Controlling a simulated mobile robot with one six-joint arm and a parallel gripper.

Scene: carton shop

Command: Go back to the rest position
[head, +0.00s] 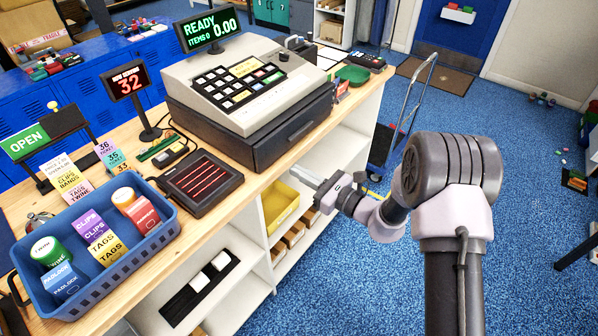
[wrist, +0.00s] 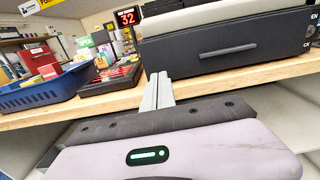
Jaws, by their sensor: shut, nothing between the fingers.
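My gripper (head: 326,187) is in front of the counter's open shelf side, below the level of the wooden top, at the end of my grey and white arm. In the wrist view its two fingers (wrist: 158,92) are together, pointing toward the counter edge and the cash drawer, with nothing held. The wooden counter (head: 232,176) carries a beige cash register (head: 245,85) on a dark drawer (wrist: 225,52). The fingertips look close to the counter edge in the wrist view; I cannot tell whether they touch it.
A blue basket (head: 150,245) of small boxes stands at the counter's near left, beside a black scanner plate (head: 198,183). A yellow bin (head: 280,207) sits on the shelf beneath. A hand truck (head: 385,145) stands behind my arm. Blue floor on the right is mostly open.

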